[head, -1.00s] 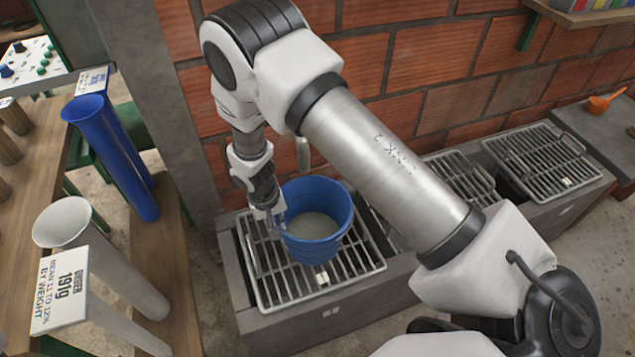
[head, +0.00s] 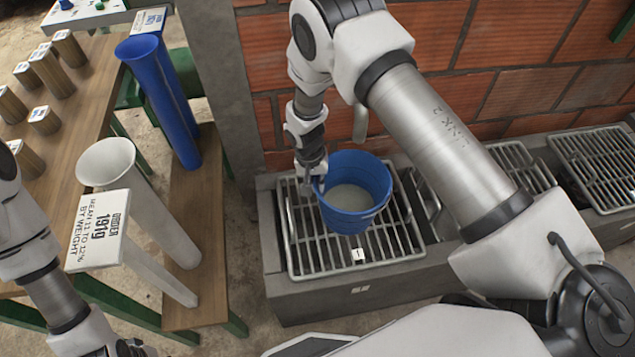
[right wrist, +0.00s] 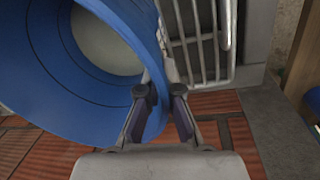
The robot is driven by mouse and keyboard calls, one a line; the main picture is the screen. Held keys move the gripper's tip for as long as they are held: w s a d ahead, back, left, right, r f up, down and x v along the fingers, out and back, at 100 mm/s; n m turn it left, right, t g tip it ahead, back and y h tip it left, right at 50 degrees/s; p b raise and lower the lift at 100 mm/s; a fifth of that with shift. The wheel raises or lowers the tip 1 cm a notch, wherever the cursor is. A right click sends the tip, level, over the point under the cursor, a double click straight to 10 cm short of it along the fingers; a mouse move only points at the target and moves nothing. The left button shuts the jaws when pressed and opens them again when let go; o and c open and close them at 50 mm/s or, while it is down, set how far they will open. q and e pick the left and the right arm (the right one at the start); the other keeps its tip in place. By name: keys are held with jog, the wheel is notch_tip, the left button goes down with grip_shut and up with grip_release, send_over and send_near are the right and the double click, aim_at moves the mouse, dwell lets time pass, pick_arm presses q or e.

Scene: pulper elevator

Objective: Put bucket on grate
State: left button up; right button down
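The blue bucket (head: 355,182) is upright over the left grate (head: 387,245). It looks to stand on the bars, but I cannot tell whether its base bears on them fully. It looks pale inside. My right gripper (head: 313,185) points down at the bucket's left rim. In the right wrist view its fingers (right wrist: 162,88) lie close together on either side of the wall of the bucket (right wrist: 100,70), one inside and one outside. They look shut on the rim. My left arm comes in at the lower left of the head view; its fingers are beyond the bottom edge.
A concrete bench (head: 300,297) carries the grates against a brick wall (head: 455,45). More grates (head: 598,165) lie to the right. A wooden stand with blue tubes (head: 165,95) and a white tube (head: 150,215) is on the left. A spout hangs behind the bucket.

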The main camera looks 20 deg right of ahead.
jog(key=shift+f, duration=0.1)
jog(key=c, duration=1.3)
grip_release()
jog(key=r, duration=0.4)
jog(key=a+r, duration=0.1)
jog(key=r, duration=0.7)
jog(key=shift+w+a+r, duration=0.1)
jog(key=shift+w+a, duration=0.1)
jog(key=shift+w, duration=0.1)
